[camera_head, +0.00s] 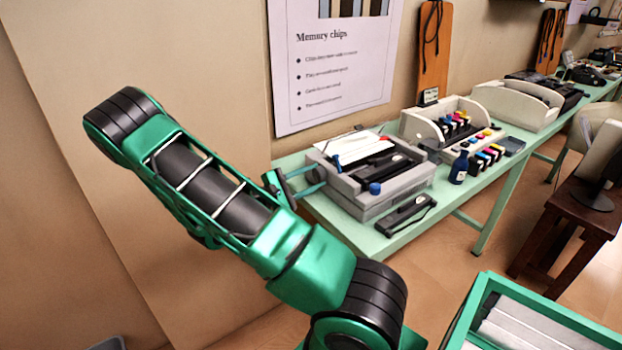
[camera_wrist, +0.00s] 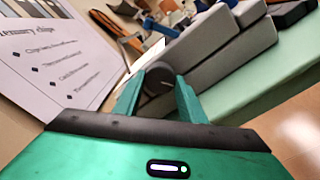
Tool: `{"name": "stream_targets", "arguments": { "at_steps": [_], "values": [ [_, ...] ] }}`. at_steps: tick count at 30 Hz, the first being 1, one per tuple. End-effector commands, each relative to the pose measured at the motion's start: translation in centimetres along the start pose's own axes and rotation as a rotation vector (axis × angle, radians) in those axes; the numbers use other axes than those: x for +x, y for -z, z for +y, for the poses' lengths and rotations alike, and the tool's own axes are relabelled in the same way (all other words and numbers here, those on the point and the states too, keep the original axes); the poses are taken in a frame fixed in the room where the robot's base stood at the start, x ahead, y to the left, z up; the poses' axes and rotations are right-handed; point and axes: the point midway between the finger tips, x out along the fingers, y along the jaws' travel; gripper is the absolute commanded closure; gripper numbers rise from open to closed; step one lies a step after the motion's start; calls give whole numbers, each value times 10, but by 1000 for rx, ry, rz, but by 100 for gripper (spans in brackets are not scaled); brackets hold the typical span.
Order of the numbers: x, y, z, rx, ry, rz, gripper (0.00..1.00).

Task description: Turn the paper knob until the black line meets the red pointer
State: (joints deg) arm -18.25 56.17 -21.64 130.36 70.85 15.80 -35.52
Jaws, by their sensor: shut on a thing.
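A grey printer (camera_head: 378,205) stands on the pale green table, with white paper (camera_head: 352,143) rising from its top. In the wrist view the side of the printer (camera_wrist: 205,55) fills the upper middle. My gripper (camera_head: 316,181) reaches the printer's left side in the head view. In the wrist view my green fingers (camera_wrist: 157,88) are shut on a dark round knob (camera_wrist: 158,79), one finger on each side. A thin pale line shows on the knob's face. I cannot make out the black line or the red pointer. In the head view the gripped knob is hidden.
A black cartridge unit (camera_head: 405,214) lies at the table's front edge. A blue bottle (camera_head: 459,168) and coloured ink cartridges (camera_head: 488,158) stand to the right. A poster (camera_head: 330,70) hangs behind. A green-framed crate (camera_head: 540,318) is at the lower right.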

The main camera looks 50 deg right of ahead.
Motion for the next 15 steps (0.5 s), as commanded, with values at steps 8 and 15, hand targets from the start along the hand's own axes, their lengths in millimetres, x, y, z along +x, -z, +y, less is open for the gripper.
{"name": "stream_targets", "arguments": {
  "at_steps": [8,15],
  "values": [
    [-1,1,-2,29,3,1,86],
    [-1,1,-2,29,2,1,44]
  ]
}}
